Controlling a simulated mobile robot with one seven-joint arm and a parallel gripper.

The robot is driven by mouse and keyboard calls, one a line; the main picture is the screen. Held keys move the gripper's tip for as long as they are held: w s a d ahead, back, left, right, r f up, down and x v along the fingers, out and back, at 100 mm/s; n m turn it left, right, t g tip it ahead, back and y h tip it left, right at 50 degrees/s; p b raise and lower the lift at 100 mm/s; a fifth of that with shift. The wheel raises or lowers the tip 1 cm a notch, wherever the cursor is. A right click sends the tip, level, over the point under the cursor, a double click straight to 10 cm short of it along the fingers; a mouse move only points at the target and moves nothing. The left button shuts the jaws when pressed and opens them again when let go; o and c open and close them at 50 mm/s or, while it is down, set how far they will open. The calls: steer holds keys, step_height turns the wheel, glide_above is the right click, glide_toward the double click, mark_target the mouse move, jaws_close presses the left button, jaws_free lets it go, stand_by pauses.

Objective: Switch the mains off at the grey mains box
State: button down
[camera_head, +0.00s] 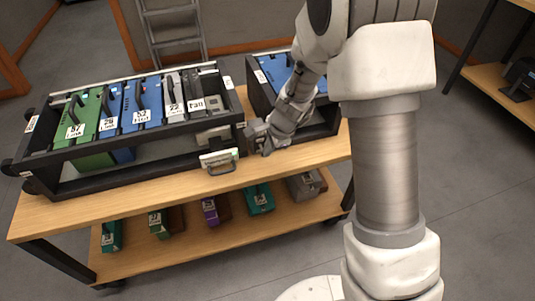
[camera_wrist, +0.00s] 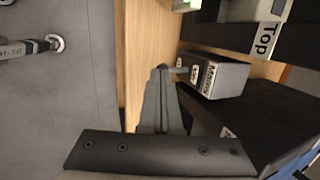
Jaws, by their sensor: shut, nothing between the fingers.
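The mains box (camera_wrist: 222,78) is a dark grey box with a "Mains" label, right of centre in the wrist view. A small lever or knob (camera_wrist: 180,69) sticks out from its left face, beside a small white label too small to read surely. My gripper (camera_wrist: 163,72) is shut and empty, its fingertips close to that lever's end. I cannot tell whether they touch it. In the head view my gripper (camera_head: 264,143) is at the table's front edge, between the two racks, and largely hides the mains box.
A black rack (camera_head: 100,155) holds several labelled green, blue and grey modules. A second rack (camera_head: 318,131) stands to the right, partly behind my arm. More modules stand on the lower shelf (camera_head: 185,234).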

steer(key=shift+s+d+f+b, duration=0.1)
steer(key=shift+s+f+b, duration=0.1)
steer(key=shift+f+b, duration=0.25)
steer(key=shift+s+f+b, duration=0.15)
steer(key=shift+f+b, duration=0.2)
steer(key=shift+f, duration=0.1)
steer(key=shift+r, duration=0.1)
steer(key=shift+r+p, duration=0.75)
steer(key=shift+p, duration=0.1)
